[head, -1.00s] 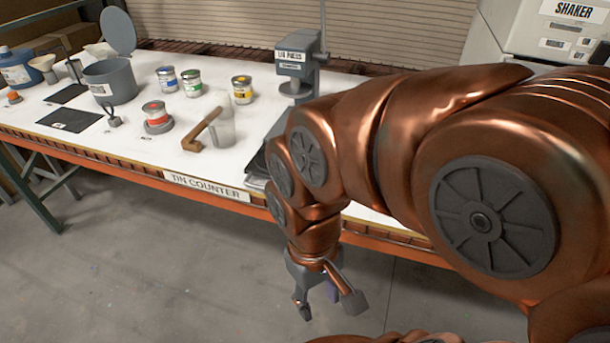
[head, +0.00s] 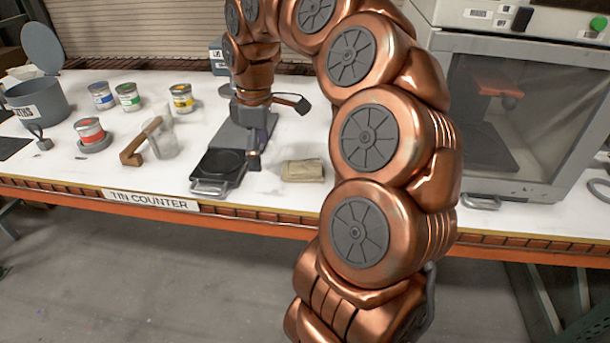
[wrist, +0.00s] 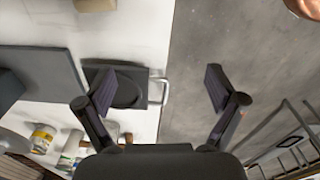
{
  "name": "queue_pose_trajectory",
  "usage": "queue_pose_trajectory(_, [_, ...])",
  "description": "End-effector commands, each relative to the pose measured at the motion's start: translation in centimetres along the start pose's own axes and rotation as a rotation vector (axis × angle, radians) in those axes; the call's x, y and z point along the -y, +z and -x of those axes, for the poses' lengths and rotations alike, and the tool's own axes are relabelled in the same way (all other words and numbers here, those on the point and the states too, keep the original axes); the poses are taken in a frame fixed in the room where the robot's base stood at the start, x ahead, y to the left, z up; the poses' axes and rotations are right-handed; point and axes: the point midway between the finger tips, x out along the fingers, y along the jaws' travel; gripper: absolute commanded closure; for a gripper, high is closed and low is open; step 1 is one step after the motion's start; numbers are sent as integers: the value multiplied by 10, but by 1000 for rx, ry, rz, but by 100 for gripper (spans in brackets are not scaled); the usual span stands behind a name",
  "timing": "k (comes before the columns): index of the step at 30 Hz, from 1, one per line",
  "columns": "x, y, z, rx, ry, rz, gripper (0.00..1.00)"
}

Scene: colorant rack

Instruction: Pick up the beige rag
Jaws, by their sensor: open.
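The beige rag (head: 303,170) lies folded on the white counter near its front edge, right of the lid press. A beige patch at the top edge of the wrist view (wrist: 95,4) looks like the same rag, partly cut off. My gripper (head: 277,133) is open and empty, with its fingers spread, left of the rag and above the area of the press base. In the wrist view my gripper (wrist: 159,89) has its fingers wide apart over the counter's front edge, with nothing between them.
The press (head: 215,172) with its dark plate and handle stands left of the rag. Paint tins (head: 128,97), a clear cup (head: 160,140) and a grey pot (head: 38,103) are farther left. The shaker cabinet (head: 530,120) stands at right. The counter around the rag is clear.

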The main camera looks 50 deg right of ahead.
Motion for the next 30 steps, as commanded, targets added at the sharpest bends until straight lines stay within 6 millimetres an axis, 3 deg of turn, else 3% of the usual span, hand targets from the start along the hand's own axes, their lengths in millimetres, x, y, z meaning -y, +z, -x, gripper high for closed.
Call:
queue_pose_trajectory(3, [-46,29,-15,3,0,10,6])
queue_pose_trajectory(6, [-73,55,-24,12,0,14,6])
queue_pose_trajectory(10, [-94,81,-34,25,-9,14,6])
queue_pose_trajectory(15, [-103,97,-40,34,-13,16,6])
queue_pose_trajectory(30, [-101,98,-68,34,-14,16,6])
